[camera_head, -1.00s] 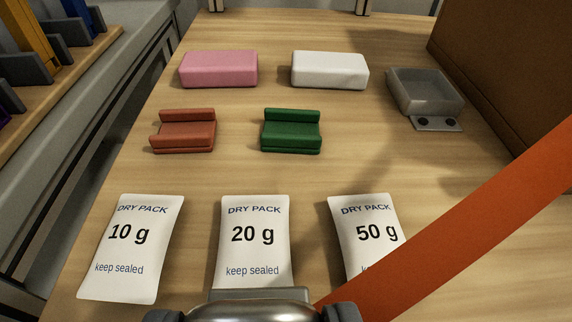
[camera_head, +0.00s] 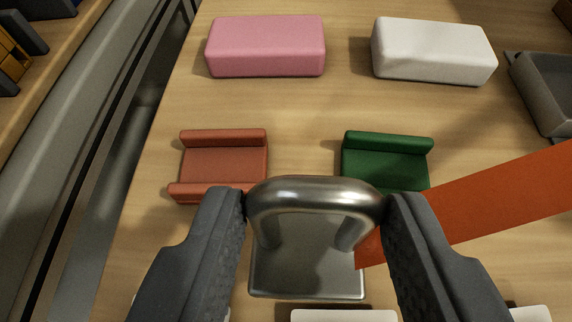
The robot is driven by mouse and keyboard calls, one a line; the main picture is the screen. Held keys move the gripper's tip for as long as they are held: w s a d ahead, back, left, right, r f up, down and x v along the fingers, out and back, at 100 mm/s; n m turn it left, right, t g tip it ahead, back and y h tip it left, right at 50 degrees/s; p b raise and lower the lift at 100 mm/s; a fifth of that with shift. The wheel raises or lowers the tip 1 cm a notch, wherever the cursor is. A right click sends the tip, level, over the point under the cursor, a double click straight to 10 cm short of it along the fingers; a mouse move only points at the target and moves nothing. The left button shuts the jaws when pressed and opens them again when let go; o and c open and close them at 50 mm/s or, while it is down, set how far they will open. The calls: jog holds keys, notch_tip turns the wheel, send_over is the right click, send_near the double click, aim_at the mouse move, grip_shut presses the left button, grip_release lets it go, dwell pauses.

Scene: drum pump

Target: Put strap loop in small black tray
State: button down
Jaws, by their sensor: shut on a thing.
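My gripper (camera_head: 315,205) is at the bottom middle, its two dark fingers shut on the strap loop (camera_head: 315,192). The strap loop is a shiny metal U-shaped bar on a flat metal plate. A wide orange strap (camera_head: 490,205) runs from beside the plate to the right edge of the picture; how it joins the loop is not clear. The loop is in front of the tabletop, near the red and green holders. A small dark grey tray (camera_head: 545,95) is cut off by the right edge and appears empty. No plainly black tray is in view.
A pink block (camera_head: 267,46) and a white block (camera_head: 433,51) lie at the back. A red holder (camera_head: 222,165) and a green holder (camera_head: 385,160) stand nearer. White packs (camera_head: 343,316) show at the bottom edge. Bare wood lies between the rows.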

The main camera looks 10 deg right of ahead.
aim_at(305, 250)
jog(key=shift+w, duration=0.3)
notch_tip(305, 250, down, 4)
jog(key=b, duration=0.2)
jog(key=shift+r+b, duration=0.2)
jog(key=shift+b, duration=0.1)
jog(key=shift+r, duration=0.1)
jog(key=c, duration=0.8)
grip_release()
jog(key=shift+c, duration=0.2)
jog(key=p+v, duration=0.4)
jog(key=v, duration=0.8)
jog(key=shift+p, duration=0.4)
